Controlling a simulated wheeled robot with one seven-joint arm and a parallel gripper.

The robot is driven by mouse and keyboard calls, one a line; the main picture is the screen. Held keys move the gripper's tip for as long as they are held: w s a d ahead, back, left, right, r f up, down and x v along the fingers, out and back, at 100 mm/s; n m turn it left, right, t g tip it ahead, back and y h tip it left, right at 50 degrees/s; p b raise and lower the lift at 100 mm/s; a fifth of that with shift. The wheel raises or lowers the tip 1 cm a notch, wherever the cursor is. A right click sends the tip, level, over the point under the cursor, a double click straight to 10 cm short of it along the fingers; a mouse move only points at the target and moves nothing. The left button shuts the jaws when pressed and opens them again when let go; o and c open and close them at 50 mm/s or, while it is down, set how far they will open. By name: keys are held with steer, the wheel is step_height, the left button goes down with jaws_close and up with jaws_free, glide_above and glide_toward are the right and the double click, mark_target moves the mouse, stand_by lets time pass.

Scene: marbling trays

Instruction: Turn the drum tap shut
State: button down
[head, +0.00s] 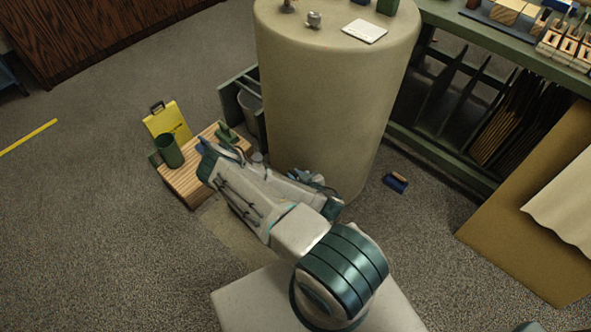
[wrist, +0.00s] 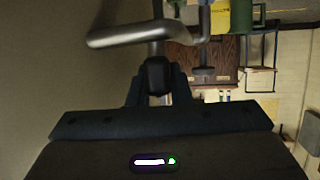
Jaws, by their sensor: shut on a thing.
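The drum (head: 325,110) is the large beige cylinder in the middle of the head view. Its curved wall also fills the left side of the wrist view (wrist: 45,80). The tap (wrist: 120,38) shows in the wrist view as a bent grey metal bar beside the drum wall. My gripper (wrist: 157,75) is shut on a part of the tap, just below the bar. The exact grip is partly hidden by the dark fingers. In the head view my arm covers the tap and the fingertips.
A slatted wooden stand (head: 185,185) left of the drum bears a green mug (head: 168,150); a yellow panel (head: 167,120) stands behind it. A green rack (head: 455,165) is on the right. A small blue block (head: 396,182) lies on the floor.

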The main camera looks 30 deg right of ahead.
steer(key=shift+r+n+y+p, duration=0.1)
steer(key=shift+n+y+p, duration=1.2)
steer(key=shift+y, duration=0.2)
steer(key=shift+w+g, duration=0.1)
steer(key=shift+g, duration=0.2)
steer(key=shift+a, duration=0.1)
steer(key=c, duration=1.3)
jaws_free()
